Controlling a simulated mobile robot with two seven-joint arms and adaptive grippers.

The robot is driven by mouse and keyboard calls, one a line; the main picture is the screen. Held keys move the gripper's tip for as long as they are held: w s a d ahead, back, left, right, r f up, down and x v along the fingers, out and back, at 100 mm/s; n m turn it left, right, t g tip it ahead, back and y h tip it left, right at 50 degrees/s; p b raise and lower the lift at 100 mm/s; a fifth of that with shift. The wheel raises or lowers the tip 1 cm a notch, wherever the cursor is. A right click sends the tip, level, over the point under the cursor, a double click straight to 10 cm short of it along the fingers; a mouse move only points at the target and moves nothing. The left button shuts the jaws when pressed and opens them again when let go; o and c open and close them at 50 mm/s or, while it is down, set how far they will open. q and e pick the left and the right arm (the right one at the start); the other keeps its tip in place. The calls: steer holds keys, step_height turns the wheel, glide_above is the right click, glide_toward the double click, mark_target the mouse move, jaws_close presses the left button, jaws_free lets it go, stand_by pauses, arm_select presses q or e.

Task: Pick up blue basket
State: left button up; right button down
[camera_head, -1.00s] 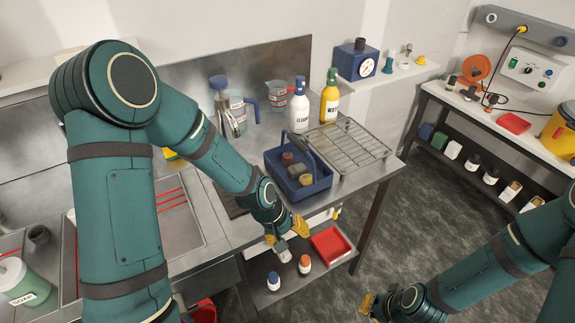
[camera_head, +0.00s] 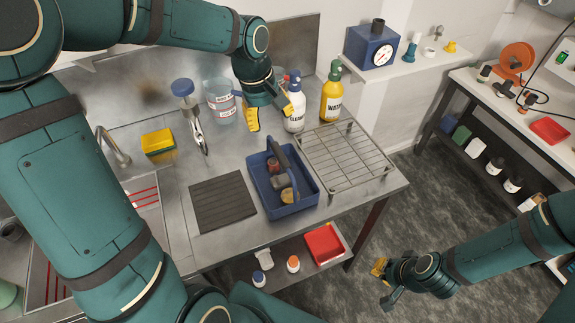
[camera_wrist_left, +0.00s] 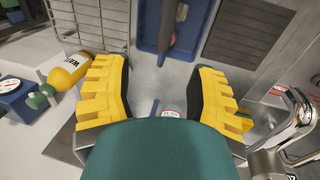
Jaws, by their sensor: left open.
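The blue basket (camera_head: 294,207) stands upright on the steel bench, between a dark ribbed mat and a wire rack. Its dark handle (camera_head: 279,156) arches over a few small jars inside. My left gripper (camera_head: 270,114) is open and empty, above the bench behind the basket, in front of the white bottle. In the left wrist view the basket (camera_wrist_left: 147,38) shows at the top centre, beyond the open yellow fingers (camera_wrist_left: 158,92), with its handle running lengthwise; part of it is cut off. My right gripper (camera_head: 383,282) is low at the right, away from the bench, its fingers apart and empty.
A white bottle (camera_head: 294,108) and a yellow bottle (camera_head: 331,98) stand close behind the basket. The wire rack (camera_head: 345,158) is at its right, the ribbed mat (camera_head: 222,203) at its left. A beaker (camera_head: 220,103) and a blue-topped dispenser (camera_head: 186,100) stand further left.

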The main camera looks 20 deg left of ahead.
mark_target(279, 153)
arm_select(q)
steer(key=f, duration=0.5)
steer(key=d+f, duration=0.1)
steer(key=f, duration=0.1)
steer(key=shift+w+f+b, duration=0.25)
steer(key=shift+f+b, duration=0.05)
steer(key=shift+b, duration=0.05)
steer(key=shift+s+d+f, duration=0.1)
steer(key=shift+s+f, duration=0.05)
steer(key=shift+f, duration=0.3)
steer(key=shift+d+f, duration=0.2)
steer(key=shift+f, duration=0.95)
steer(key=shift+d+f, duration=0.2)
steer(key=shift+f, duration=0.9)
jaws_close()
